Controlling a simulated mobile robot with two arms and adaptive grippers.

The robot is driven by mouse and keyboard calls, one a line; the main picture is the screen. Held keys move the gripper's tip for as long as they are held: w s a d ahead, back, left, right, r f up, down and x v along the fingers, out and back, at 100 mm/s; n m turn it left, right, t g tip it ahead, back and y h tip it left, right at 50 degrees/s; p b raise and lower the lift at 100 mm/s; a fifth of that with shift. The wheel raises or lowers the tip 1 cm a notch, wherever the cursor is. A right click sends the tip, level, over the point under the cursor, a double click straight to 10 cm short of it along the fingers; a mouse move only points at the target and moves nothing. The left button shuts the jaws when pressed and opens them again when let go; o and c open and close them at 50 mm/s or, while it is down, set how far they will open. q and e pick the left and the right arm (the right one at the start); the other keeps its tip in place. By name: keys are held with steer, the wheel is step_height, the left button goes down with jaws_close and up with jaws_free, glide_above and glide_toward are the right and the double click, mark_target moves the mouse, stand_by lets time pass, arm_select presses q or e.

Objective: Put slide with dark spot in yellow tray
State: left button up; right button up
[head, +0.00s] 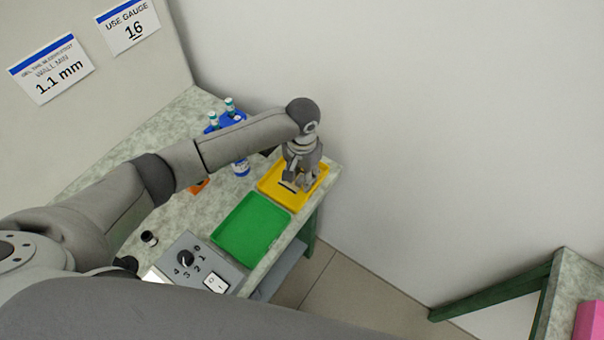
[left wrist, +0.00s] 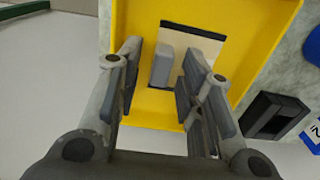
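The yellow tray (head: 296,207) lies at the far end of the bench; it fills the upper middle of the left wrist view (left wrist: 130,18). A pale slide (left wrist: 203,45) with dark bands at its ends lies in the tray; in the head view only a dark strip and pale edge show (head: 288,187). My left gripper (head: 299,183) is above the tray, its fingers spread apart in the left wrist view (left wrist: 160,78). A grey block-like piece between the fingers covers part of the slide; I cannot tell whether it is a finger pad. No separate dark spot can be made out. My right gripper is out of view.
A green tray (head: 250,230) lies nearer on the bench. A grey box with a dial (head: 186,258) is in front of it. A wall is beyond the tray.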

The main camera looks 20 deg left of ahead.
mark_target(302, 177)
arm_select(q)
steer(key=shift+r, duration=0.1)
step_height(302, 177, up, 12)
steer(key=shift+b, duration=0.45)
stand_by(0.3)
